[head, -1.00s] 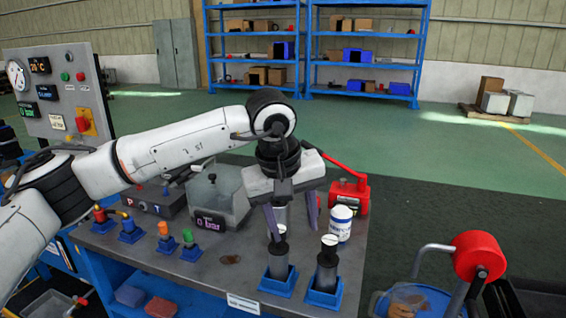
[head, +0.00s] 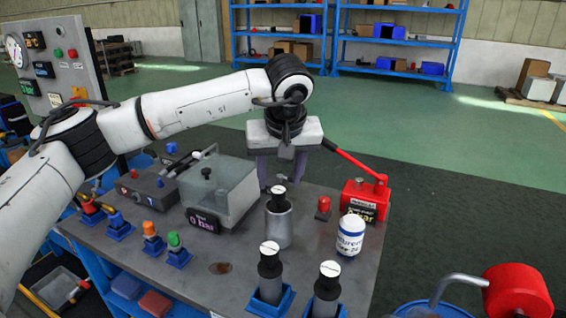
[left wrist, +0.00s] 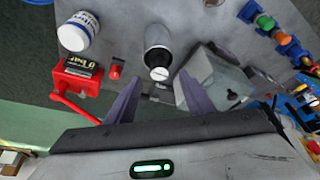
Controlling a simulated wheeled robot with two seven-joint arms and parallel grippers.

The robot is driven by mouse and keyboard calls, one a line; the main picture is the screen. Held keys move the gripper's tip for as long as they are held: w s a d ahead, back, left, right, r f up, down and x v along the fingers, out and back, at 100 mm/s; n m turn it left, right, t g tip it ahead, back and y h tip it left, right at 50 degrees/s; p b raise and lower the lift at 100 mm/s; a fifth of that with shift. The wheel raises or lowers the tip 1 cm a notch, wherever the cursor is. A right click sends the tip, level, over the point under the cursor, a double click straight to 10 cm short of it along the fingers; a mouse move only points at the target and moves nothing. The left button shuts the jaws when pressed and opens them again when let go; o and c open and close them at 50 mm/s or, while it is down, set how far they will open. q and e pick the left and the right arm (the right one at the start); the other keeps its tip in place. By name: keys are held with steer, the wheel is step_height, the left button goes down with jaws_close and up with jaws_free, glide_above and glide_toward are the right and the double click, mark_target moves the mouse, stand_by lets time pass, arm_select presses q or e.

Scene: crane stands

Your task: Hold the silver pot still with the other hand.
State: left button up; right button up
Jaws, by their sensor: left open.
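The silver pot (head: 278,224), a grey cylinder with a black neck and white-topped cap, stands upright on the grey bench top (head: 215,268). It also shows in the left wrist view (left wrist: 157,36). My left gripper (head: 282,168) is behind the pot, with its two purple fingers spread. In the left wrist view the open fingers (left wrist: 158,100) point toward the pot, with nothing between them. They appear apart from it. My right gripper is in neither view.
Two similar black-necked cylinders (head: 269,262) (head: 327,284) stand in blue holders in front. A white labelled jar (head: 350,236), a red hand pump (head: 366,200) and a small red knob (head: 323,207) are to the right. A clear box (head: 222,190) stands left.

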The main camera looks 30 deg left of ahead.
mark_target(278, 191)
arm_select(q)
steer(key=x, duration=0.5)
steer(key=shift+w+f, duration=0.1)
steer(key=shift+f, duration=0.1)
steer(key=shift+w+a+f, duration=0.15)
steer(key=shift+w+f, duration=0.05)
steer(key=shift+f, duration=0.25)
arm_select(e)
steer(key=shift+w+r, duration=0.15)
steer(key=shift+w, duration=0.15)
